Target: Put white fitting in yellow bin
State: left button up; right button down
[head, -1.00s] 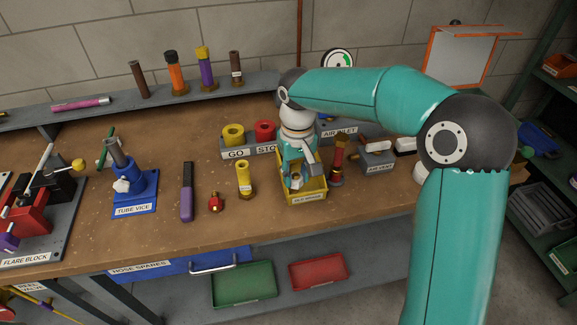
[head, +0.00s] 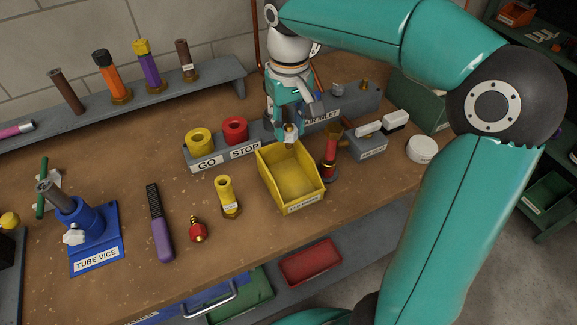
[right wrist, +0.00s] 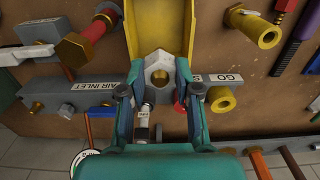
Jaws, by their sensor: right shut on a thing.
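The white fitting (head: 290,132) is a small pale piece with a brass-coloured opening. It shows large in the right wrist view (right wrist: 158,72). My right gripper (head: 287,132) is shut on it, pointing down, with a finger on each side (right wrist: 157,88). The fitting appears at the back rim of the yellow bin (head: 312,194); its exact height above the rim is hard to tell. The yellow bin is an open tray with a label on its front, and its visible floor is bare. Its wall also shows in the right wrist view (right wrist: 187,25). My left gripper is not in view.
Left of the bin are the GO/STOP block (head: 222,152) and a yellow fitting (head: 228,197). A red and brass piece (head: 330,158) stands close on the right. The AIR INLET block (head: 350,103) is behind. Bare bench lies in front of the blue tube vice (head: 85,225).

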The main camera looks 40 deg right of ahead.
notch_tip(320, 180, down, 12)
jog(key=shift+f, duration=0.25)
dwell(0.3)
jog(key=shift+f+b, duration=0.1)
jog(key=shift+b, duration=0.3)
jog(key=c, duration=0.8)
grip_release()
notch_tip(320, 180, up, 12)
jog(key=shift+r+p, duration=0.15)
jog(key=shift+p, duration=0.35)
